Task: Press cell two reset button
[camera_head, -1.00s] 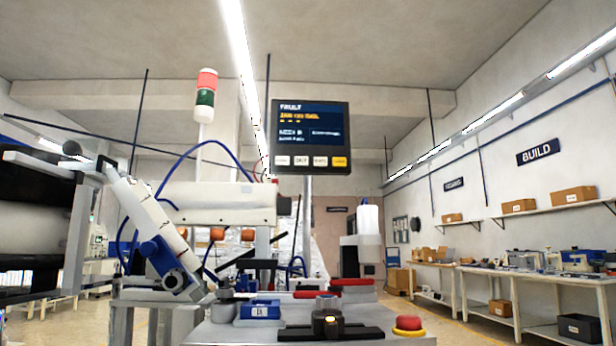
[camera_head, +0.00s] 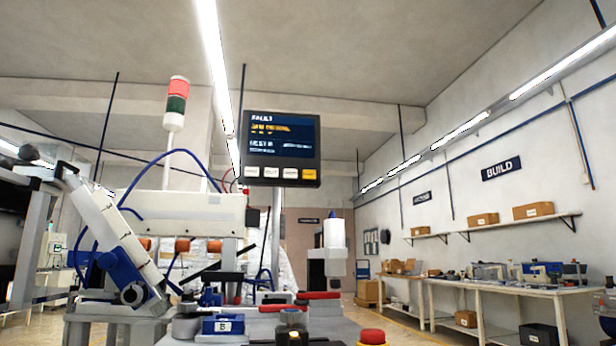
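A dark operator screen (camera_head: 282,138) stands on a post at the middle of the head view. It reads FAULT above an orange line and smaller text that I cannot fully read. Along its lower edge are several pale keys and one yellow key (camera_head: 309,174) at the right end; their labels are too small to read. A red round push button (camera_head: 372,337) sits low on the bench, right of a dark round part (camera_head: 292,334) with a small yellow spot. I cannot tell which control is the cell two reset. Neither of my grippers is in view.
A blue block marked B (camera_head: 222,324) lies on the bench. A long worktable (camera_head: 500,290) runs along the right wall. Open floor shows before it.

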